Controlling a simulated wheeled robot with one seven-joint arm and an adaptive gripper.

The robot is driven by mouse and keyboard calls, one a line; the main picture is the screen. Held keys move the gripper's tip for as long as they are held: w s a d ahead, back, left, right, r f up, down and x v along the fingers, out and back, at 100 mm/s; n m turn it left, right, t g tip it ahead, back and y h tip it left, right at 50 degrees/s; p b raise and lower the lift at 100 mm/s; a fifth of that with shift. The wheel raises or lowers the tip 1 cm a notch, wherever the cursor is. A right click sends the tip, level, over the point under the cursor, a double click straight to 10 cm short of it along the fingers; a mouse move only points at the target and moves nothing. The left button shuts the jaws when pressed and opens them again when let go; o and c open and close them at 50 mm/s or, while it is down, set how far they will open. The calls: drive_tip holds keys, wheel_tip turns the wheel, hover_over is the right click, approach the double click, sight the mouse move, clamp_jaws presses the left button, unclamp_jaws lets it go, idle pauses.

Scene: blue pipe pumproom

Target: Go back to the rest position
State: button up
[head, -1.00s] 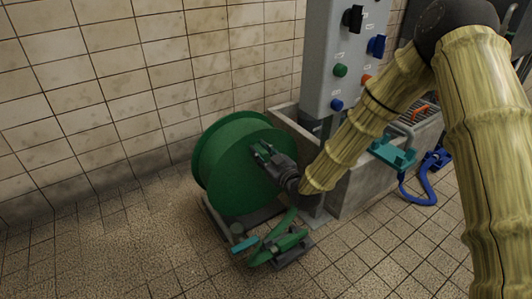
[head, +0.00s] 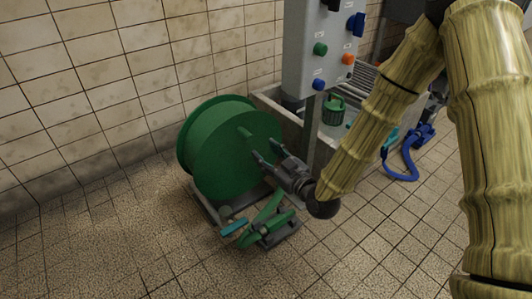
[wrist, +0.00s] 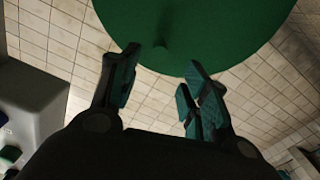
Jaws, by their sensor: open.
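My gripper (head: 266,152) is open and empty in the head view, in front of the right side of the green hose reel (head: 215,165). A short green handle (head: 244,133) sticks out of the reel's face near the fingertips. In the wrist view the two spread fingers (wrist: 158,85) show teal pads. The reel's green disc (wrist: 200,25) lies beyond them, with its handle (wrist: 160,47) showing between the fingers and apart from them.
A grey control panel (head: 305,60) with coloured buttons stands behind the reel. A concrete trough (head: 268,105) holds a green canister (head: 333,110). A green hose nozzle (head: 265,230) lies at the reel's foot. A blue hose (head: 405,160) is at right. Tiled floor (head: 110,250) is clear at left.

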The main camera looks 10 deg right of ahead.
drive_tip(key=s+d+f+m+g+h+p, duration=0.2)
drive_tip(key=s+d+f+g+h+p, duration=0.15)
drive_tip(key=s+f, duration=0.45)
drive_tip(key=s+d+f+m+g+h+p, duration=0.2)
drive_tip(key=s+f+m+g+p, duration=0.15)
drive_tip(key=s+f, duration=0.5)
drive_tip(key=s+d+f+m+g+h+p, duration=0.1)
drive_tip(key=s+d+f+g+p, duration=0.15)
drive_tip(key=s, duration=0.55)
drive_tip(key=s+d+f+m+g+h+p, duration=0.1)
drive_tip(key=s+d+f+m+g, duration=0.2)
drive_tip(key=s, duration=0.5)
drive_tip(key=s+d+f+g+h+p, duration=0.1)
drive_tip(key=s+d+f+g+h, duration=0.15)
drive_tip(key=s+d, duration=0.4)
wheel_tip(320, 180, up, 38)
drive_tip(key=s+a+p, duration=0.1)
drive_tip(key=a+p, duration=0.1)
drive_tip(key=p, duration=3.5)
drive_tip(key=shift+s+y+p, duration=0.2)
drive_tip(key=shift+y+p, duration=0.15)
drive_tip(key=shift+y, duration=0.05)
